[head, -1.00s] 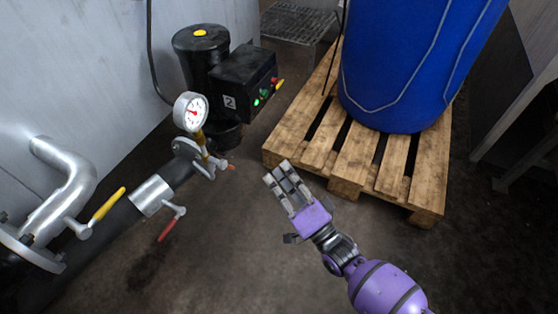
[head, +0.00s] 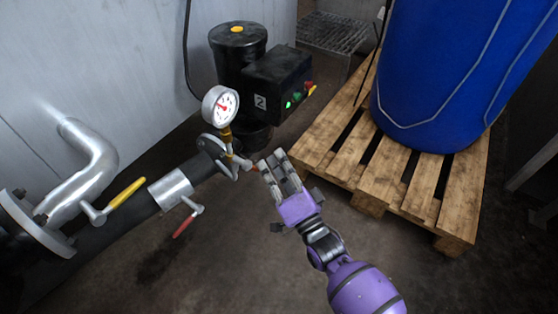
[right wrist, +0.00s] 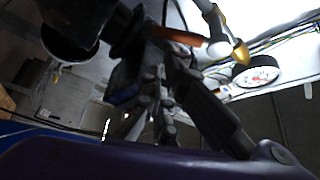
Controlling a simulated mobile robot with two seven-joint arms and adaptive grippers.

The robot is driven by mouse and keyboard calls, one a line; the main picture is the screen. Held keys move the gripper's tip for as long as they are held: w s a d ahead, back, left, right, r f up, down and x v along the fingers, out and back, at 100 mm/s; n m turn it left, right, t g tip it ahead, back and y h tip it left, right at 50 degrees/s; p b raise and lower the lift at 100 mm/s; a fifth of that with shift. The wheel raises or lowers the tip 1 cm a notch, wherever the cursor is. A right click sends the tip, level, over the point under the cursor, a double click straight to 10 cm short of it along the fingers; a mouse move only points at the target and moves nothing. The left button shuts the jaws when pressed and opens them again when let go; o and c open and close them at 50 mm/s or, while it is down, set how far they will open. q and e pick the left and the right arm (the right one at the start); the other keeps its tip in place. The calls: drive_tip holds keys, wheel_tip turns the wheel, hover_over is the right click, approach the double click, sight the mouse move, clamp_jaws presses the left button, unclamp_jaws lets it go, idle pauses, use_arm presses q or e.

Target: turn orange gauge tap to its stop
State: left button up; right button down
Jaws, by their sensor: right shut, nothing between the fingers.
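The orange gauge tap (head: 254,168) sits on the small metal fitting below the white pressure gauge (head: 221,106). In the head view only its orange end shows, right beside the fingertips of my right gripper (head: 272,161). My right gripper is shut and empty. In the right wrist view the orange tap handle (right wrist: 176,35) runs across just beyond my gripper's dark fingers (right wrist: 160,90), and the gauge (right wrist: 256,76) is to its right. I cannot tell whether the fingers touch the handle. My left gripper is not in view.
A yellow lever (head: 126,193) and a red lever (head: 182,226) sit on the pipe at left. A black control box (head: 278,80) stands behind the gauge. A wooden pallet (head: 405,190) bearing a blue barrel (head: 450,70) is at right. Floor in front is clear.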

use_arm(q)
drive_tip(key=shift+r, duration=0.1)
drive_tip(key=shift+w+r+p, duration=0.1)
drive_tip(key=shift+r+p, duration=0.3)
drive_tip(key=shift+p, duration=0.05)
use_arm(e)
drive_tip(key=shift+s+a+f+m, duration=0.1)
drive_tip(key=shift+m, duration=0.4)
